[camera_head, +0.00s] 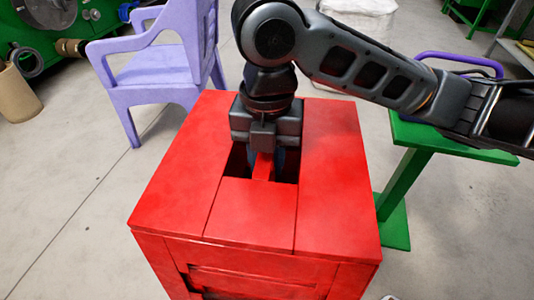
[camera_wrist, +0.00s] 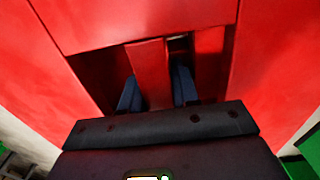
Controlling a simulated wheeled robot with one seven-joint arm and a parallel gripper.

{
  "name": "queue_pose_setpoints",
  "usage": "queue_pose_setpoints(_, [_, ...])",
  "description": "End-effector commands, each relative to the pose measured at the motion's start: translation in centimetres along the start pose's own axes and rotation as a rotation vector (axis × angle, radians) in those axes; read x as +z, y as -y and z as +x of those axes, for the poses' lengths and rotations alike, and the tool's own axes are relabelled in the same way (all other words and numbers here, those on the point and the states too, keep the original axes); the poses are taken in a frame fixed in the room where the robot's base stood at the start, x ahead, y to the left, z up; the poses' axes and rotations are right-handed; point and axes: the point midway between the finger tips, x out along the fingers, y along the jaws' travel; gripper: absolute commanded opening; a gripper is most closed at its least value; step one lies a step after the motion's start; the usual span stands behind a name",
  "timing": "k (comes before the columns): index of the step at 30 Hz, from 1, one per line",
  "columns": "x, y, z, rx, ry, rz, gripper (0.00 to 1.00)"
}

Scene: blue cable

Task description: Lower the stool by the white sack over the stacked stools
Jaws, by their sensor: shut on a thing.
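A red stool (camera_head: 253,215) stands in the middle of the head view, its square top showing a cut-out with a bar across it. My gripper (camera_head: 264,168) reaches down into this cut-out from above. In the wrist view, its two dark blue fingers (camera_wrist: 156,92) lie on either side of the red bar (camera_wrist: 149,72), shut on it. More red panels and bars (camera_head: 265,278) show below the front edge of the top; I cannot tell whether they belong to other stools beneath. A white sack (camera_head: 350,68) is behind, partly hidden by my arm.
A purple chair (camera_head: 150,97) stands close behind on the left. Green machinery (camera_head: 88,22) is at the back left. Grey floor is clear at the left front.

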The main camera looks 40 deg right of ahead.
Motion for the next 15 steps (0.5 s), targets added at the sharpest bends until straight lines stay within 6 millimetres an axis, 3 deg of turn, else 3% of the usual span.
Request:
queue_pose_setpoints(6, [0.01,-0.01,1.12,0.001,0.001,0.0,0.0])
queue_pose_setpoints(14, [0.02,-0.01,1.08,0.001,0.001,0.0,0.0])
queue_pose_setpoints(15, [0.02,-0.01,1.08,0.001,0.001,0.0,0.34])
